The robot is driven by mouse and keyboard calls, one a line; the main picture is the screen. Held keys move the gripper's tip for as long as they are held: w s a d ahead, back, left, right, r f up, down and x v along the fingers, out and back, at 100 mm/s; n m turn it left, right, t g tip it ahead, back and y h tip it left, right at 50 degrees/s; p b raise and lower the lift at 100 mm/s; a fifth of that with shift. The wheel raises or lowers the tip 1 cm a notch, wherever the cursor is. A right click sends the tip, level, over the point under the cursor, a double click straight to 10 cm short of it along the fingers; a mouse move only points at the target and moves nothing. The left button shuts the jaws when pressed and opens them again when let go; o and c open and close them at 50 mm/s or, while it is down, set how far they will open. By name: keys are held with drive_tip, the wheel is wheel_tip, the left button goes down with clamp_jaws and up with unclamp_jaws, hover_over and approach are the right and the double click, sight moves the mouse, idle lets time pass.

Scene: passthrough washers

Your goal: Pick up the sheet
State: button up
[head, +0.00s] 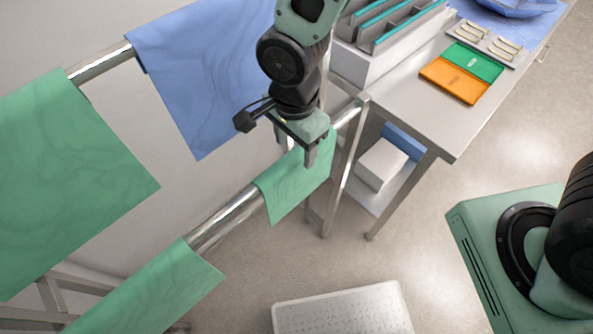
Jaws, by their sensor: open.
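Several sheets hang over two metal rails. A small green sheet (284,196) drapes over the front rail, directly below my gripper (294,150). My gripper is open, pointing down, with its fingers apart near the top of this sheet. I cannot tell whether the fingers touch it or straddle it. A blue sheet (195,70) hangs on the back rail, left of my gripper. A large green sheet (65,185) hangs on the back rail at far left. Another green sheet (150,290) lies over the front rail at bottom left. The task does not say which sheet.
The front rail (225,220) is bare between its two sheets. A metal table (425,120) at right holds a grey divided rack (385,40), an orange tray (455,80) and a green tray (473,62). A white box (381,164) sits below. A pale perforated platform (342,310) is at bottom.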

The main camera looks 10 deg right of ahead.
sight(296, 177)
drive_tip(key=shift+d+f+p, duration=0.15)
drive_tip(key=shift+f+p, duration=0.85)
drive_tip(key=shift+f, duration=1.75)
drive_tip(key=c, duration=1.3)
